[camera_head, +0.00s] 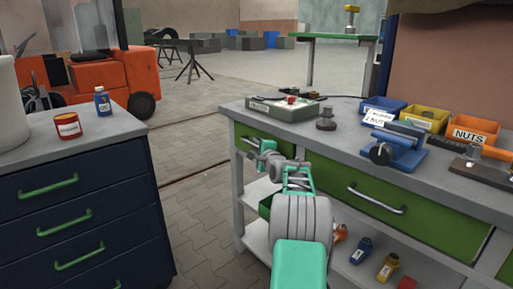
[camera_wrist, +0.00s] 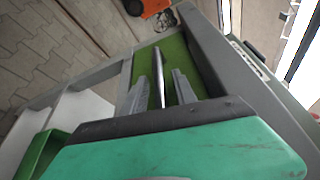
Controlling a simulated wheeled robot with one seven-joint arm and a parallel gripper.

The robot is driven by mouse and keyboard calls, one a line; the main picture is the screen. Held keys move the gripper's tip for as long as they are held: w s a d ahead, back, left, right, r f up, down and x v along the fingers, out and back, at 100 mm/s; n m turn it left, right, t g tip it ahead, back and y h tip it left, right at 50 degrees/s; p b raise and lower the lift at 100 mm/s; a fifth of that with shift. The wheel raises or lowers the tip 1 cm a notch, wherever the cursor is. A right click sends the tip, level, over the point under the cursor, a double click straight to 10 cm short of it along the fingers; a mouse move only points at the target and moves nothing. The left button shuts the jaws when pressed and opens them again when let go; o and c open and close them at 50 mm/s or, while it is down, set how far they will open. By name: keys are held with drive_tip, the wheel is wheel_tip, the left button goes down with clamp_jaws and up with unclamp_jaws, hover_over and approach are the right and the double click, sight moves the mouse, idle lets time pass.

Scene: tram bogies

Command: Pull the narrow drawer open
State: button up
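The narrow drawer (camera_head: 243,130) has a green front at the left end of the grey workbench. It looks closed, and my arm hides part of it in the head view. Its green front also shows in the wrist view (camera_wrist: 177,50). My gripper (camera_head: 259,148) is at this front. In the wrist view its two fingers (camera_wrist: 161,84) are apart, one on each side of the metal bar handle (camera_wrist: 158,73). Green shows between the handle and the right finger. I cannot tell whether the left finger touches the handle.
A wide green drawer (camera_head: 430,217) with a bar handle is to the right. The workbench top (camera_head: 350,122) holds a tray, a vise and bins. A dark blue cabinet (camera_head: 120,177) stands left, with open floor (camera_head: 205,200) between. Bottles stand on the lower shelf.

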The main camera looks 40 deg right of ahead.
clamp_jaws()
idle(1.2)
